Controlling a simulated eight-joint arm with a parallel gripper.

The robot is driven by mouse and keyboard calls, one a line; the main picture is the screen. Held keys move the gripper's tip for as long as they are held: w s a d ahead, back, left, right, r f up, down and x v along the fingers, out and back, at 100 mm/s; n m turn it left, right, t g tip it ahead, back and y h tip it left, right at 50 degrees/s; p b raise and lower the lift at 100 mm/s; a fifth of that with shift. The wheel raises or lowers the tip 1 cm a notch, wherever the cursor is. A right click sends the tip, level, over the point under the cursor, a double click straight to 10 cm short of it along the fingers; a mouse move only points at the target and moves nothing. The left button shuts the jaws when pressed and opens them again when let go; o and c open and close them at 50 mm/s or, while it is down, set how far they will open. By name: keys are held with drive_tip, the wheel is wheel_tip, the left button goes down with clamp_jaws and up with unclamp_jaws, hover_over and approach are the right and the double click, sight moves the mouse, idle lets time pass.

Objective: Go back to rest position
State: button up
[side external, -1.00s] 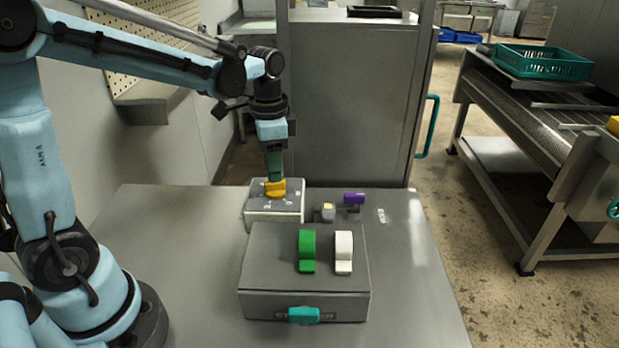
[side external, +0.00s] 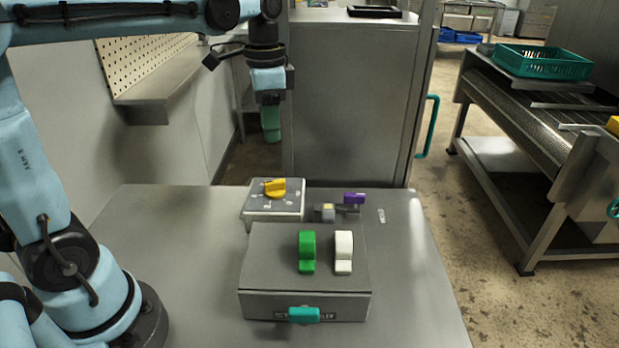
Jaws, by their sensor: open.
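My gripper (side external: 270,122) hangs at the upper left of centre, pointing down, open and empty. It is well above and apart from the yellow knob (side external: 275,188), which sits on a small grey box (side external: 262,212) at the back of the table. One green finger shows clearly; the other is hidden or hard to make out. My arm reaches in from the left.
A larger grey box (side external: 262,275) carries a green switch (side external: 307,250), a white switch (side external: 343,252) and a teal handle (side external: 304,315). A purple piece (side external: 354,198) stands behind it. A steel cabinet (side external: 345,110) rises behind the table. The table's right side (side external: 415,270) is clear.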

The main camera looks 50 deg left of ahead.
drive_tip(key=shift+s, duration=0.1)
drive_tip(key=s+d+f+n+t, duration=0.5)
drive_tip(key=s+f+n+t, duration=0.1)
drive_tip(key=s+t, duration=0.1)
drive_tip(key=shift+s, duration=0.3)
